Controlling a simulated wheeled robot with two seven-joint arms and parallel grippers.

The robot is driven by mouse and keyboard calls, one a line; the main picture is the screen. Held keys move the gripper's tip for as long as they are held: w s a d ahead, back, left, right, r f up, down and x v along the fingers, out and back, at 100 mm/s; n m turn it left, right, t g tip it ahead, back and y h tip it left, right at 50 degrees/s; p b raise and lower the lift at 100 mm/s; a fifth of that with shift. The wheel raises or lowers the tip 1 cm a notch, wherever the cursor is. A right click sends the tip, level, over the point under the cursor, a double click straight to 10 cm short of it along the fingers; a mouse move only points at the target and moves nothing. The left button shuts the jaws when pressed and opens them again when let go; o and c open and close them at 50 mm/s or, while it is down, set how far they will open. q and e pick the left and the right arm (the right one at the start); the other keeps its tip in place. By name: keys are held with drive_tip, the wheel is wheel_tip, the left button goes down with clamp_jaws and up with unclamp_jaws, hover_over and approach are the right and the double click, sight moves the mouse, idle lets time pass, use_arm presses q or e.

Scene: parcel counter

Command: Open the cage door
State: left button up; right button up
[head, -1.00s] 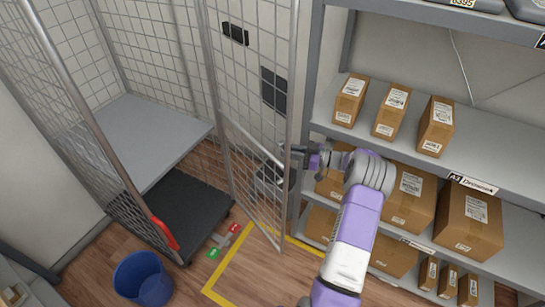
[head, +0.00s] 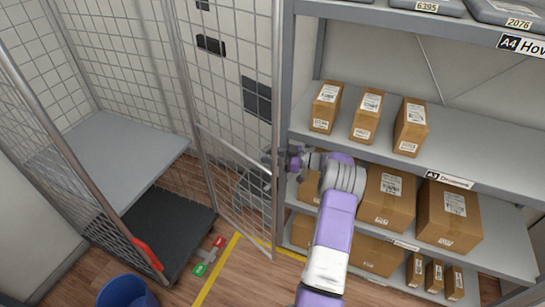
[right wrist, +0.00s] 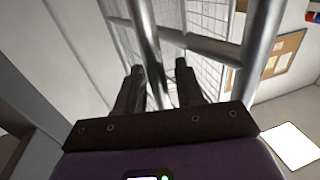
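The cage door (head: 233,190) is a grey wire-mesh panel in a tube frame, in the middle of the head view. It stands swung out from the cage, its free edge close to the shelf rack. My right gripper (head: 272,160) is at that free edge, about halfway up. In the right wrist view its two fingers (right wrist: 158,72) are apart, with a vertical tube of the door (right wrist: 148,45) showing between them; contact is not clear. The cage (head: 55,140) on the left holds a grey shelf (head: 120,145) above a black base (head: 165,225). My left gripper is not in view.
The shelf rack (head: 470,180) with several cartons stands close right of the door. A blue bin (head: 127,292) is at the lower left. A red and green pedal (head: 210,256) and yellow tape (head: 217,268) lie low in front of the cage.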

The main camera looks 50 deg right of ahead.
drive_tip(key=p+v, duration=0.1)
drive_tip(key=v, duration=0.7)
drive_tip(key=shift+s+f, duration=0.1)
drive_tip(key=shift+s, duration=0.1)
idle(0.5)
